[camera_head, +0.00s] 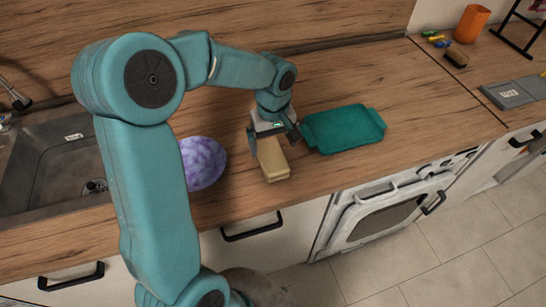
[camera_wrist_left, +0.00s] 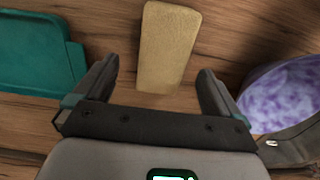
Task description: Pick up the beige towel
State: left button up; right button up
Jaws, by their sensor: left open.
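The beige towel (camera_head: 274,163) is a small folded block lying on the wooden counter, near its front edge. In the left wrist view the towel (camera_wrist_left: 168,48) lies ahead of the fingers, roughly centred on the space between them. My left gripper (camera_head: 272,146) is over the towel's far end in the head view and hides part of it. Its two fingers (camera_wrist_left: 158,85) are apart with nothing held between them. My right gripper is in neither view.
A teal tray (camera_head: 345,128) lies right of the towel, and a purple patterned bowl (camera_head: 203,163) stands to its left. A dark sink (camera_head: 50,165) is at the far left. An orange cup (camera_head: 471,23) stands at the back right. The counter's front edge is close to the towel.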

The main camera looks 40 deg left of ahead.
aim_at(272, 154)
pick_arm(q)
jog(key=shift+s+f, duration=0.2)
jog(key=shift+s, duration=0.05)
notch_tip(272, 154, down, 5)
jog(key=shift+f+p, duration=0.1)
jog(key=shift+p, duration=0.4)
jog(key=shift+s, duration=0.15)
jog(key=shift+w, duration=0.2)
jog(key=c, duration=1)
jog(key=shift+c, duration=0.9)
jog(key=shift+s, duration=0.1)
jog(key=shift+r, duration=0.2)
